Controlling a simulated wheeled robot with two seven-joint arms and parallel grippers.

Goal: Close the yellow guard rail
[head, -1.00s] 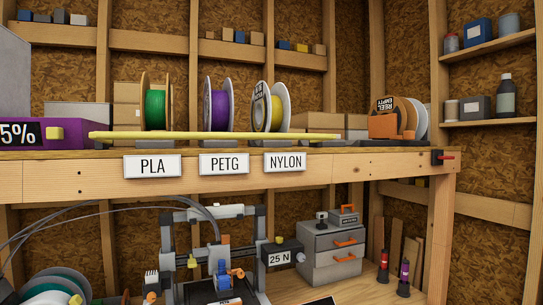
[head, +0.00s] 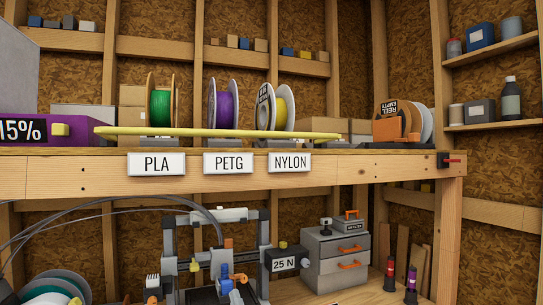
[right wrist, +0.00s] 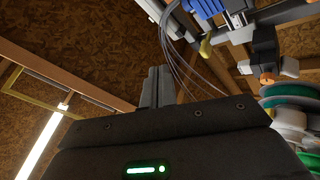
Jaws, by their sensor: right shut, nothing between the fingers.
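The yellow guard rail (head: 220,132) is a long thin bar running low across the front of the spools on the upper shelf. Its left end is near the purple box and its right end stops short of the orange reel holder. Behind it stand a green spool (head: 160,110), a purple spool (head: 224,111) and a yellow spool (head: 279,112). In the right wrist view my right gripper (right wrist: 156,88) shows as grey fingers together, empty, beyond its dark body. No gripper shows in the head view, and I see no contact with the rail. My left gripper is out of view.
The wooden shelf (head: 350,165) carries labels PLA, PETG and NYLON on its front edge. A purple box (head: 75,130) stands at left. Below are a printer (head: 215,250) and a grey drawer unit (head: 335,258). A red-tipped clamp (head: 449,160) sits at the shelf's right end.

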